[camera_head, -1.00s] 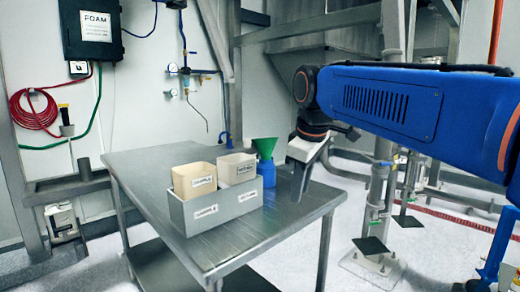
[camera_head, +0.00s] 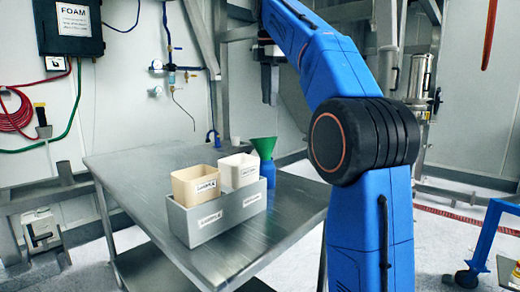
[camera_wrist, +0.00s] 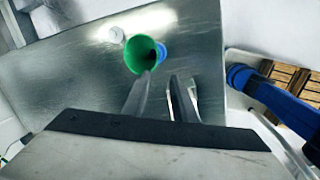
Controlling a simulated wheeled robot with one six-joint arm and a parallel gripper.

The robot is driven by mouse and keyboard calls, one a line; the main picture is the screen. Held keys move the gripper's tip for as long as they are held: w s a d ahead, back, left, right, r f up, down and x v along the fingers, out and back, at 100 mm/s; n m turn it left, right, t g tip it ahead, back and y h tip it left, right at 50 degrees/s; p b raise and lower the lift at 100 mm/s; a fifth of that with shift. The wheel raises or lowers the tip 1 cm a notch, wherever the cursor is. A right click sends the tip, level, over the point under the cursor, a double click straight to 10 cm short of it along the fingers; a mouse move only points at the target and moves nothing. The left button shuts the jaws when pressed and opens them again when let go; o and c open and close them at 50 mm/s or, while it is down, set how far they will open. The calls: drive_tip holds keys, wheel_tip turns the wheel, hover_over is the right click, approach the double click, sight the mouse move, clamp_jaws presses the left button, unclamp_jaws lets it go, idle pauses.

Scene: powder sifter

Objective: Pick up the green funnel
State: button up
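The green funnel (camera_head: 263,147) sits mouth up on a blue bottle (camera_head: 267,172) on the steel table (camera_head: 130,175). My gripper (camera_head: 269,98) points down in the head view, above the level of the funnel and apart from it. In the wrist view the funnel (camera_wrist: 143,54) lies just beyond the fingertips, and the left finger overlaps its near edge in the picture. There my gripper (camera_wrist: 164,80) shows a clear gap between its two fingers, with nothing in it. The blue bottle shows partly beside the funnel.
A grey bin (camera_head: 210,220) holding two labelled cream containers (camera_head: 196,186) (camera_head: 238,171) stands left of the bottle.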

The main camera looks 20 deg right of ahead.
hover_over(268, 147)
drive_tip(key=s, duration=0.1)
wheel_tip(268, 147, down, 12)
drive_tip(key=shift+w+f, duration=0.25)
drive_tip(key=shift+f, duration=0.95)
drive_tip(key=shift+w+f, duration=0.25)
drive_tip(key=shift+f, duration=0.9)
clamp_jaws()
